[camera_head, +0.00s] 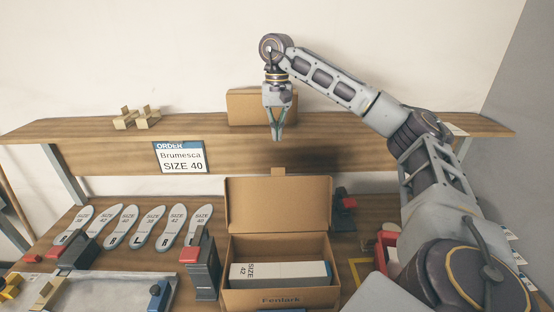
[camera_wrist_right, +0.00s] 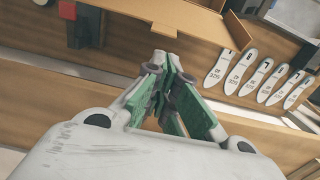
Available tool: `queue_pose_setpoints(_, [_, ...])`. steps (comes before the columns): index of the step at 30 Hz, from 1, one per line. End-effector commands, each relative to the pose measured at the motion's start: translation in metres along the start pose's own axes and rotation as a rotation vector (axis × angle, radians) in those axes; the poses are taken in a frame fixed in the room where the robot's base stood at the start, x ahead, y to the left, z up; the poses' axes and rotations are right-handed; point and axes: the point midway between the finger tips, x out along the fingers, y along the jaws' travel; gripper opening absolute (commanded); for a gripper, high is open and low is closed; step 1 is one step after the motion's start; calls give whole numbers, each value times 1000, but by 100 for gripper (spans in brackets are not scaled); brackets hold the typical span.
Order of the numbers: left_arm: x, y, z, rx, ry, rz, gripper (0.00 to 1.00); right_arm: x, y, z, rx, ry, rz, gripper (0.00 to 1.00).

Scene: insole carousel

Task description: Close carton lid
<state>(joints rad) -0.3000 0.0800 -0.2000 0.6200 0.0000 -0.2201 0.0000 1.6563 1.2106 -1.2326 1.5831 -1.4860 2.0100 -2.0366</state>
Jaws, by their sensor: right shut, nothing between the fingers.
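The carton (camera_head: 280,297), marked "Fenlark", stands on the lower table at the front middle. Its lid (camera_head: 279,204) is open and stands up at the back edge, with a small tab on top. A white box (camera_head: 281,273) marked "SIZE 42" lies inside the carton. My right gripper (camera_head: 276,136) hangs above and behind the raised lid, in front of the upper shelf, fingers pointing down and apart from the lid. In the right wrist view its green fingers (camera_wrist_right: 172,103) meet, with nothing between them; the lid (camera_wrist_right: 199,18) shows beyond them. My left gripper is not in view.
The upper shelf (camera_head: 60,131) runs across the back and bears a closed cardboard box (camera_head: 248,108) behind my gripper. Several grey insoles (camera_head: 149,228) lie left of the carton. A dark stand (camera_head: 202,265) is close to the carton's left side.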

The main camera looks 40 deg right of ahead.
Motion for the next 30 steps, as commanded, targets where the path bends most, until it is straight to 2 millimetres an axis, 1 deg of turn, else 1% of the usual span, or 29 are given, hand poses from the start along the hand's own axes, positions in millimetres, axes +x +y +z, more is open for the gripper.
queue_pose_setpoints(5, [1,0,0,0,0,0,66,1,0,0,0,0,0,0])
queue_pose_setpoints(11, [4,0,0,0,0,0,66,7,0,0,0,-1,1,0])
queue_pose_setpoints(30, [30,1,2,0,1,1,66,51,0,0,0,-1,0,0])
